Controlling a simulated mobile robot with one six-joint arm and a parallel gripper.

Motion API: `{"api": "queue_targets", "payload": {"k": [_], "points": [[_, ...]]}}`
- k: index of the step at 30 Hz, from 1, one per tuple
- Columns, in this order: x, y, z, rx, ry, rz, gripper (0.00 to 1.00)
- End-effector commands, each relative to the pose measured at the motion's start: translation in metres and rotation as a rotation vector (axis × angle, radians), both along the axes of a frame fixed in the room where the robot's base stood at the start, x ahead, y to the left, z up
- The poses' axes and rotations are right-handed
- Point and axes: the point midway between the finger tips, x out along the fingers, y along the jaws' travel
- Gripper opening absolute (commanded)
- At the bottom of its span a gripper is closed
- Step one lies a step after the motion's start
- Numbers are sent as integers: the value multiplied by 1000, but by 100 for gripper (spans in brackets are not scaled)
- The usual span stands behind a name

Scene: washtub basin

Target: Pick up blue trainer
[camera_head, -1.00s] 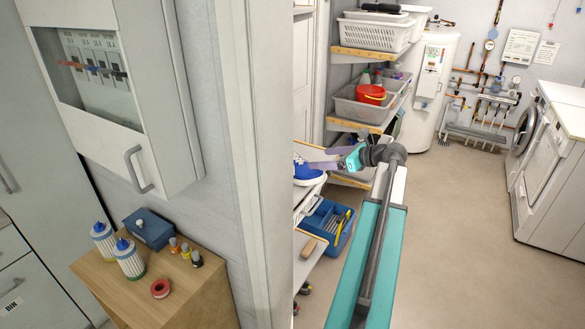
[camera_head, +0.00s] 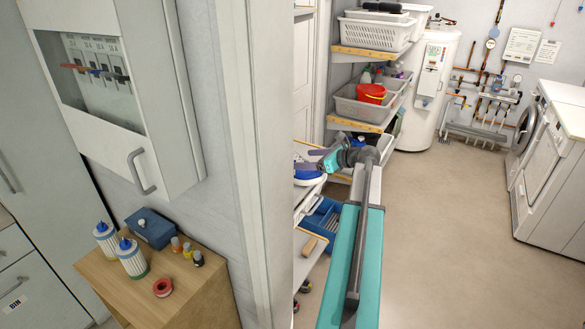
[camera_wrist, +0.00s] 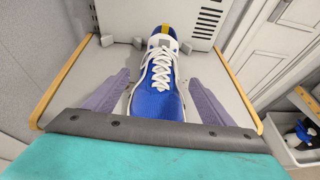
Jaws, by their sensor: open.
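The blue trainer (camera_wrist: 157,85) has white laces and a yellow heel tab. In the wrist view it lies on a pale, wood-edged shelf (camera_wrist: 215,85), with its toe toward me. My gripper (camera_wrist: 157,88) is open, with one purple finger on each side of the trainer. Gaps show between the fingers and the shoe; I cannot tell whether either touches lower down. The near end of the toe is hidden by my gripper's dark front edge. In the head view the trainer (camera_head: 308,170) is partly cut off by the wall edge, beside my gripper (camera_head: 306,160).
A pale, slotted box (camera_wrist: 165,22) stands behind the trainer. In the head view a blue tool tray (camera_head: 322,220) sits on a lower level. Shelves with a red bucket (camera_head: 371,94) and a white basket (camera_head: 376,33) stand beyond. The floor to the right is clear.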

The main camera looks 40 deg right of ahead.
Motion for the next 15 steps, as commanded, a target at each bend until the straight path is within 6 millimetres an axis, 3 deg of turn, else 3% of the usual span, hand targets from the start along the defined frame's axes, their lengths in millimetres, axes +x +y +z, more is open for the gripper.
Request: {"api": "queue_targets", "payload": {"k": [8, 15], "points": [[3, 0, 0, 0, 0, 1, 77], [27, 3, -6, 3, 0, 1, 77]]}}
